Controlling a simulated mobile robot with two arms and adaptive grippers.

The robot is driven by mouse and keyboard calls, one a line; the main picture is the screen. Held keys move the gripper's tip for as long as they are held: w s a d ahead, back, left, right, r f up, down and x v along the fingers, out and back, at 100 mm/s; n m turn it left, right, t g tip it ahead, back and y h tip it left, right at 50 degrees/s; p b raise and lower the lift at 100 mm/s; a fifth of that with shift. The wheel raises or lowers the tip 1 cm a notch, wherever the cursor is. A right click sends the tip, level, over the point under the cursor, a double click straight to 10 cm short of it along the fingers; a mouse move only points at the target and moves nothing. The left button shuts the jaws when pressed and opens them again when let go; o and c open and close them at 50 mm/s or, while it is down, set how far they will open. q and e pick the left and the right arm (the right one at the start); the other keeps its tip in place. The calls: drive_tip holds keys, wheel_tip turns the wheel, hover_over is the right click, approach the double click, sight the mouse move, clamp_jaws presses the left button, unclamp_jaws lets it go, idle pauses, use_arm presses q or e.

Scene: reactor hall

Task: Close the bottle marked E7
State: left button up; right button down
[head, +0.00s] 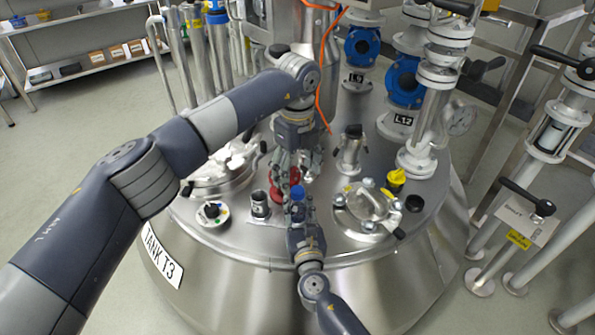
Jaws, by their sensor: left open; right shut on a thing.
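A small thing with a blue top (298,192), like a capped bottle, stands at the fingers of my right gripper (300,207), near the middle of the tank top. My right gripper comes up from the bottom and is shut on it. My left gripper (290,172) points down from above, open, its fingertips just above and left of the blue top. The fingers hide most of the small thing, and I cannot read an E7 mark on it. A short grey cylinder with a dark top (260,204) stands to the left; its marking is too small to read.
An orange cable (320,85) hangs behind my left gripper.

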use_arm(q)
wheel_tip(320, 180, up, 12)
idle(0.4)
drive_tip(key=shift+f, duration=0.1)
use_arm(e)
drive_tip(key=c, duration=1.1)
unclamp_jaws()
drive_tip(key=shift+s, duration=0.1)
drive_tip(key=s, duration=0.4)
drive_tip(key=s+d, duration=0.1)
drive_tip(key=s, duration=0.2)
drive_tip(key=s+d, duration=0.1)
drive_tip(key=s, duration=0.3)
drive_tip(key=shift+s, duration=0.35)
